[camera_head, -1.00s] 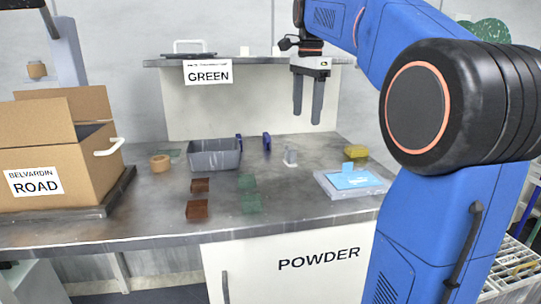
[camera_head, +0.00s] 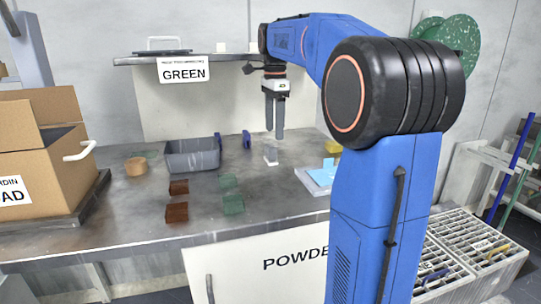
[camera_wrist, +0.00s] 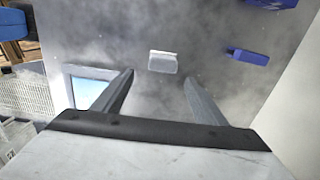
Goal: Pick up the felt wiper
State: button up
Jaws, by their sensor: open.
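A small pale grey block with an upright back, which looks like the felt wiper (camera_head: 270,156), stands on the metal bench. In the wrist view the wiper (camera_wrist: 163,63) shows as a grey piece with a whitish edge, ahead of and between the finger lines. My gripper (camera_head: 273,136) hangs fingers down just above and behind it in the head view. The fingers are apart with nothing between them, also in the wrist view (camera_wrist: 160,78). No contact with the wiper shows.
A grey bin (camera_head: 193,156) and blue upright pieces (camera_head: 246,140) stand left of the wiper. A white tray with a blue pad (camera_head: 322,178) lies to its right. Brown blocks (camera_head: 177,212) and green blocks (camera_head: 232,204) sit nearer. A shelf (camera_head: 225,58) runs behind.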

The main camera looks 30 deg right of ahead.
aim_at(271, 145)
notch_tip(271, 145, down, 2)
jog(key=shift+f, duration=0.2)
jog(key=shift+w+a+f, duration=0.1)
jog(key=shift+a+f, duration=0.05)
jog(key=shift+f, duration=0.7)
jog(key=shift+w+a+f, duration=0.15)
jog(key=shift+f, duration=0.75)
jog(key=shift+w+a+f, duration=0.1)
jog(key=shift+a+f, duration=0.05)
jog(key=shift+f, duration=0.7)
jog(key=c, duration=1.1)
